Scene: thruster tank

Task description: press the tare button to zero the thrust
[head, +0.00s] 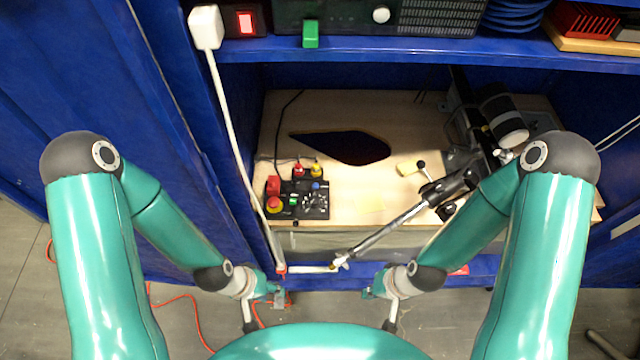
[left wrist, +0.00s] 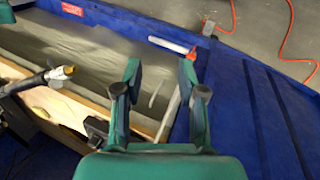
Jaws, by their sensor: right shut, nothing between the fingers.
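A black control box (head: 313,212) stands on the wooden board in the cabinet. It carries a red mushroom button (head: 274,203), a small green button (head: 293,201), a blue knob (head: 316,185) and several small switches. I cannot read any label, so I cannot tell which is the tare button. My left gripper (head: 277,293) is below the box, in front of the cabinet edge, touching none of its buttons. In the left wrist view its fingers (left wrist: 162,88) are apart and empty. My right gripper (head: 370,293) is shut and empty, lower right of the box.
A thruster rig (head: 487,125) with a silver tube slanting to the front edge (head: 385,232) fills the right side. A white cable or pipe (head: 236,140) runs down left of the box. The wooden board (head: 350,200) has free room in the middle. Blue cabinet walls border it.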

